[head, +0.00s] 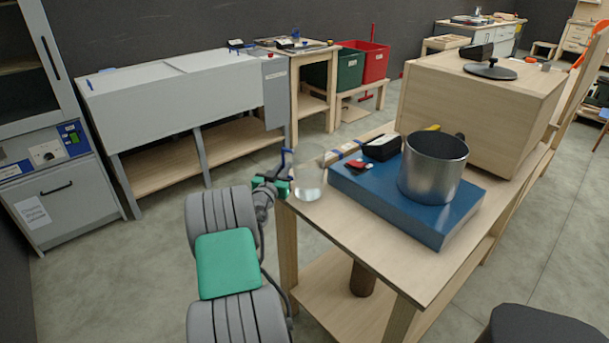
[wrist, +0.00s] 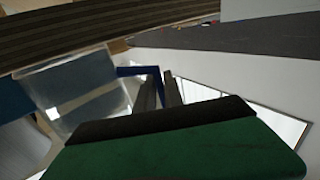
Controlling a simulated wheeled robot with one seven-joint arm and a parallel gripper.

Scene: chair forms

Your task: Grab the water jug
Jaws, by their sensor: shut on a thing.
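The water jug (head: 309,184) is clear, with a blue handle on its left side, and stands upright at the left corner of the wooden table (head: 375,250). It also shows in the wrist view (wrist: 85,95), left of the fingers, with the blue handle at the fingertips. My gripper (head: 282,183) reaches in from the left at the handle side. In the wrist view my gripper (wrist: 160,88) has its two dark fingers close together on the jug's handle. Whether the jug's base touches the table is hard to tell.
A blue box (head: 400,200) with a metal pot (head: 433,165) on it stands right of the jug. A black box (head: 382,147) and a small red object lie near the jug. A large wooden box (head: 480,100) stands behind. Open floor lies left of the table.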

